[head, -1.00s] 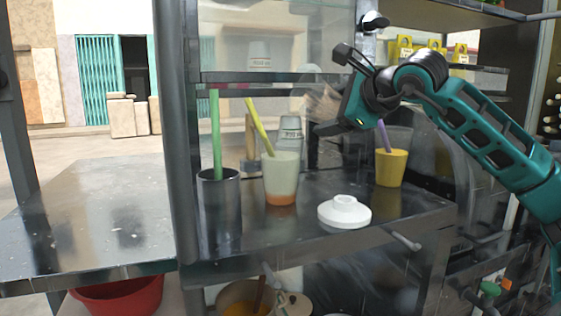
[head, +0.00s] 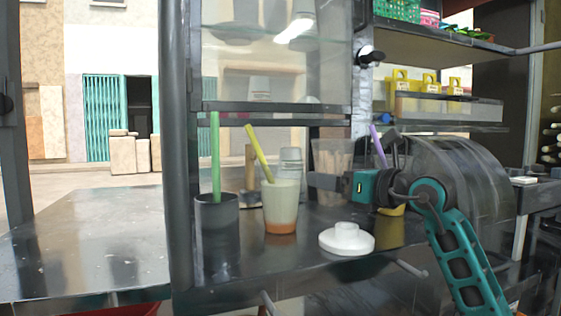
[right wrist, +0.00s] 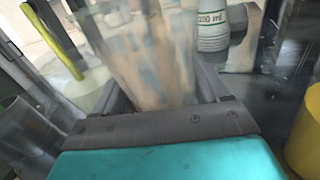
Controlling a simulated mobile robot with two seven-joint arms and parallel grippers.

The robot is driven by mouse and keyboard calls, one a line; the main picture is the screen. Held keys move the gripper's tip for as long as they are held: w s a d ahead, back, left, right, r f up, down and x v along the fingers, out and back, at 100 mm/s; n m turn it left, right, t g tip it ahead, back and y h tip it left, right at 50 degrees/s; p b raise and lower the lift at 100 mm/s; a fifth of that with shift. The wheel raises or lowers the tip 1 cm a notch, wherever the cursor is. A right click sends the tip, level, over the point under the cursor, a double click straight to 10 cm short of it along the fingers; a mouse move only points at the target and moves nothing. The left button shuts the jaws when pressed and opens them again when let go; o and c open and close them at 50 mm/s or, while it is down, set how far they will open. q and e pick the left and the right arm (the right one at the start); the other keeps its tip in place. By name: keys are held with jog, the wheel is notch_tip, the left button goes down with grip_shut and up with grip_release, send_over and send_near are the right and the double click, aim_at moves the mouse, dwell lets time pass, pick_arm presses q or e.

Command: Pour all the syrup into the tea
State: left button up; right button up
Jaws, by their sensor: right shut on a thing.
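My right gripper (head: 328,182) is shut on a clear, see-through cup (head: 332,157), which stands about upright just above or on the counter; I cannot tell if it touches. The cup also fills the upper middle of the right wrist view (right wrist: 150,60), blurred, with brownish tones; I cannot tell whether these are syrup or background. Left of it stands a pale cup with an orange bottom layer (head: 281,208) and a yellow straw (head: 258,151); which cup holds the tea is not clear. A small clear measuring cup (head: 291,163) stands behind. My left gripper is not in view.
A white lid-like disc (head: 346,239) lies on the counter in front. A dark cylinder (head: 216,220) with a green straw stands at the left. A yellow cup (head: 391,210) with a purple straw is partly hidden behind my right arm. A glass pane hangs above the counter.

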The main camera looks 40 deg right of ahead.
aim_at(334, 163)
jog(key=shift+r, duration=0.1)
jog(key=shift+r+p, duration=1.15)
jog(key=shift+r, duration=0.4)
jog(key=shift+s+f, duration=0.1)
